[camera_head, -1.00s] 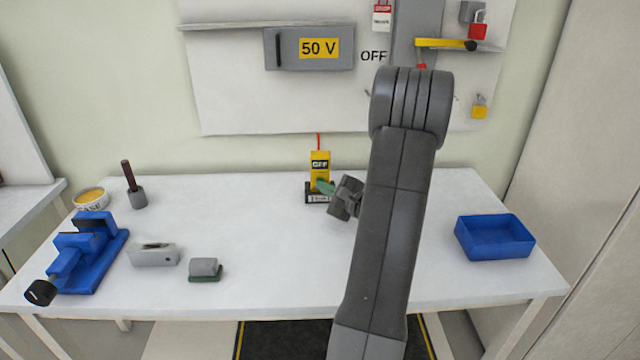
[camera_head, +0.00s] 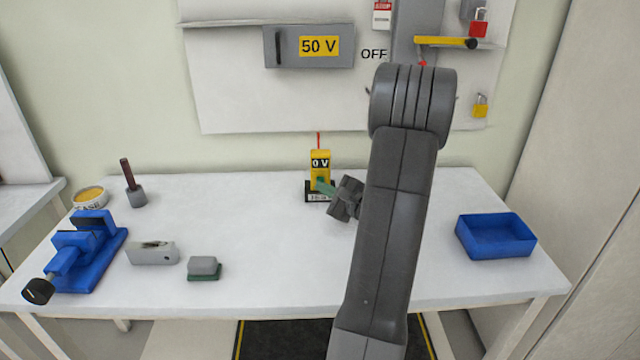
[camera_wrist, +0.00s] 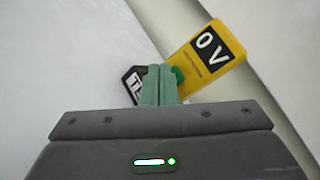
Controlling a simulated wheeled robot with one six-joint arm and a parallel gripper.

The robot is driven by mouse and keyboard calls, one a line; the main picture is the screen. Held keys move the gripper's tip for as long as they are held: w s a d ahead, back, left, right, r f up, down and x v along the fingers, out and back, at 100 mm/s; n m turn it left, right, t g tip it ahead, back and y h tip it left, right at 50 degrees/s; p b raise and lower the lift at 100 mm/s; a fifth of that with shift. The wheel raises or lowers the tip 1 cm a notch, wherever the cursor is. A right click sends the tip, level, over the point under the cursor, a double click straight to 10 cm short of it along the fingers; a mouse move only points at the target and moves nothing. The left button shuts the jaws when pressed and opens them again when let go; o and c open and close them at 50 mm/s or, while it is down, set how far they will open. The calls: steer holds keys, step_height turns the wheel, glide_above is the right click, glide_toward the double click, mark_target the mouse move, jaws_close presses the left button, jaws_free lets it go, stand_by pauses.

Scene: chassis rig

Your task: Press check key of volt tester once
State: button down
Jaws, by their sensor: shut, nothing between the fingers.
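The yellow volt tester (camera_head: 320,161) stands upright in a dark stand (camera_head: 319,197) near the back edge of the table, with a red probe on top. Its display reads "0 V", and it also shows in the wrist view (camera_wrist: 205,68). A green round key (camera_wrist: 178,74) on its face is partly hidden by my fingers. My gripper (camera_head: 327,188) is shut and empty, with its green fingertips at the key; the wrist view shows the closed fingers (camera_wrist: 160,70) right against or just in front of it. I cannot tell whether they touch.
A blue tray (camera_head: 495,240) is at the right of the table. A blue vise (camera_head: 85,255), a grey block (camera_head: 153,253), a smaller block (camera_head: 204,267) and a tin (camera_head: 90,198) are at the left.

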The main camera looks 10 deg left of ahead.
steer(key=shift+s, duration=0.35)
steer(key=shift+s+d+b, duration=0.2)
steer(key=shift+s+b, duration=0.35)
steer(key=shift+s, duration=0.7)
steer(key=shift+s+d+b, duration=0.15)
steer(key=shift+s+b, duration=0.35)
steer(key=shift+s, duration=0.75)
steer(key=shift+w, duration=0.15)
steer(key=shift+w+a+r+p, duration=0.15)
steer(key=shift+w+p, duration=0.3)
steer(key=shift+w, duration=0.3)
steer(key=shift+w+p, duration=0.2)
steer(key=shift+p, duration=0.35)
steer(key=shift+r+p, duration=0.1)
steer(key=shift+p, duration=0.7)
steer(key=shift+p, duration=0.75)
